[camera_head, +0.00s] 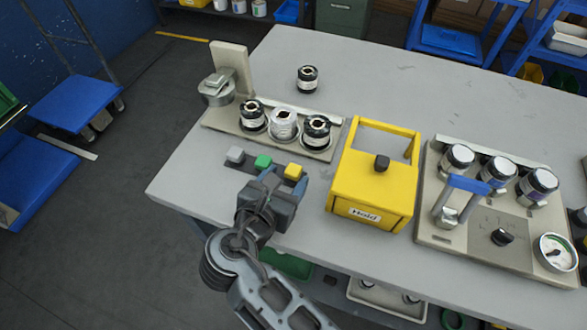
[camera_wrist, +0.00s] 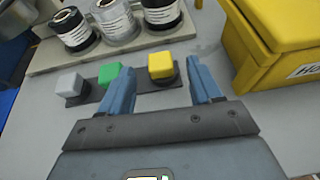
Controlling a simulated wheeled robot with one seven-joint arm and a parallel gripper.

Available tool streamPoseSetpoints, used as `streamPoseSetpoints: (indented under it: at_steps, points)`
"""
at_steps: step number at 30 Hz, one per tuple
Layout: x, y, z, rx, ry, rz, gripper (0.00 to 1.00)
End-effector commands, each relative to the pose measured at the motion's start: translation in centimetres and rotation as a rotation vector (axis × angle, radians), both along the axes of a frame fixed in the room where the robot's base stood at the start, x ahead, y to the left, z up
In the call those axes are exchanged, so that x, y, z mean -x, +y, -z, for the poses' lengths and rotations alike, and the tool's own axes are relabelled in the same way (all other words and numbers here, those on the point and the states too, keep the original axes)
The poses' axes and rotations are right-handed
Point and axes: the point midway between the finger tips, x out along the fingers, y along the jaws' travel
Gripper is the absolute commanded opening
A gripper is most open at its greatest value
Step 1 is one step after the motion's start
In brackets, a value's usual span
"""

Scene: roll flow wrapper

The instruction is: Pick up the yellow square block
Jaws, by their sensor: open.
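The yellow square block (camera_head: 293,171) sits at the right end of a dark strip on the table, and in the wrist view it shows (camera_wrist: 161,65) on a round dark base. My gripper (camera_head: 281,178) is open and empty, with its blue fingers pointing at the strip. In the wrist view the fingertips (camera_wrist: 160,75) stand apart to the left and right of the yellow block, which lies ahead of them. I cannot tell how far the fingertips are from it. No contact is visible.
A green block (camera_head: 263,161) and a grey block (camera_head: 235,155) share the strip (camera_wrist: 95,92), left of the yellow one. A rack (camera_head: 222,122) with spools stands behind. A yellow box (camera_head: 365,188) marked "Hold" stands close on the right. A panel (camera_head: 470,225) with jars is further right.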

Motion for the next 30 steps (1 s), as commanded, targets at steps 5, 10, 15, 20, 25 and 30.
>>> streamPoseSetpoints:
  at_steps: [5, 10, 15, 20, 25, 30]
  points:
    - [-1.7, -0.7, 0.8, 0.001, 0.0, 0.0, 0.64]
    - [-2.0, -0.9, 1.0, -0.001, 0.0, -0.002, 0.64]
    - [-2.0, -0.9, 0.9, -0.001, 0.0, -0.002, 0.59]
    - [-2.0, -0.8, 0.9, -0.001, 0.0, -0.002, 0.44]
    - [-2.0, -0.8, 0.9, -0.001, 0.0, -0.002, 0.27]
    - [-2.0, -0.8, 0.9, -0.001, 0.0, -0.002, 0.11]
